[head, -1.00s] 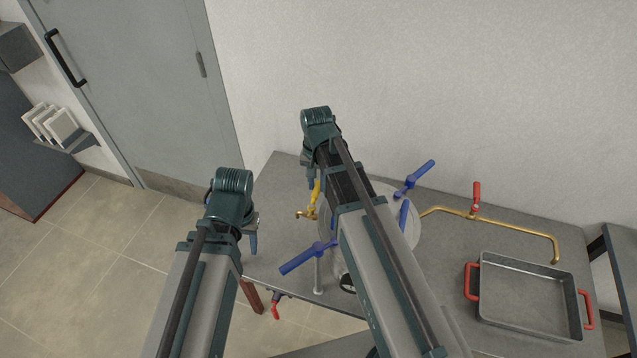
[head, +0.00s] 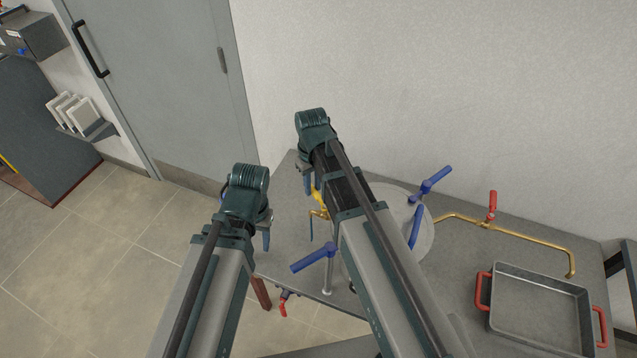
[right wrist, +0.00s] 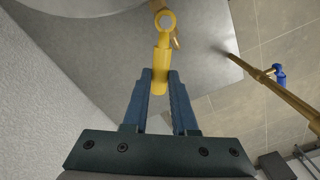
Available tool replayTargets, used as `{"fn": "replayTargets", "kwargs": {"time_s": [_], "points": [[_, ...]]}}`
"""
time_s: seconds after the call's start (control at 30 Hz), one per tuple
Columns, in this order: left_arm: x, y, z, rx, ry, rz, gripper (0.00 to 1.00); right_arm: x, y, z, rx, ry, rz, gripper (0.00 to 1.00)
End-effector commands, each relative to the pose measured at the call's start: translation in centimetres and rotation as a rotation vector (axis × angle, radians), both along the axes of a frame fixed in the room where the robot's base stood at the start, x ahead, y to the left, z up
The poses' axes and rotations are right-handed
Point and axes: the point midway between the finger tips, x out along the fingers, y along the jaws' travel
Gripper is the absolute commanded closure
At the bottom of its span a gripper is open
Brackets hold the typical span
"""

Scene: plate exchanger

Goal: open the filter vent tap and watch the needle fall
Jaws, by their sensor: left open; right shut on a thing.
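The yellow vent tap lever (head: 317,198) stands at the left side of the round grey filter lid (head: 425,238) in the head view. In the right wrist view the yellow lever (right wrist: 161,62), with a ring at its far end, sits between my fingertips. My right gripper (right wrist: 160,78) is shut on it; in the head view the right gripper (head: 308,184) is partly hidden by its own wrist. My left gripper (head: 266,240) is open and empty, left of the filter. My right forearm covers much of the lid. No gauge needle can be made out.
Blue clamp handles (head: 314,258) stick out around the lid. A brass pipe (head: 540,243) with a red lever (head: 492,204) runs along the bench. A grey tray (head: 540,307) with red handles lies at right. Another red lever (head: 283,308) hangs at the bench's front edge.

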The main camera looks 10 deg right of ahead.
Motion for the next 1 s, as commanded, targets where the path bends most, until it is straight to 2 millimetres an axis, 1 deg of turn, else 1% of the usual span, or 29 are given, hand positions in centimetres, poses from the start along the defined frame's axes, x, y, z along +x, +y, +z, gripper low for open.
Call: {"fn": "replayTargets", "kwargs": {"time_s": [0.2,0.5,0.7,1.0], "points": [[0.0,0.0,0.0,0.000,0.000,0.000,0.50,-0.7,1.2,0.0,0.002,0.001,0.201,1.00],[0.0,0.0,0.0,0.000,0.000,0.000,0.50,-1.6,2.2,0.0,0.002,0.001,0.427,1.00],[0.0,0.0,0.0,0.000,0.000,0.000,0.50,-2.1,2.6,0.0,0.002,0.001,0.527,1.00],[0.0,0.0,0.0,0.000,0.000,0.000,0.50,-2.4,2.8,0.0,0.002,0.001,0.595,1.00]]}}
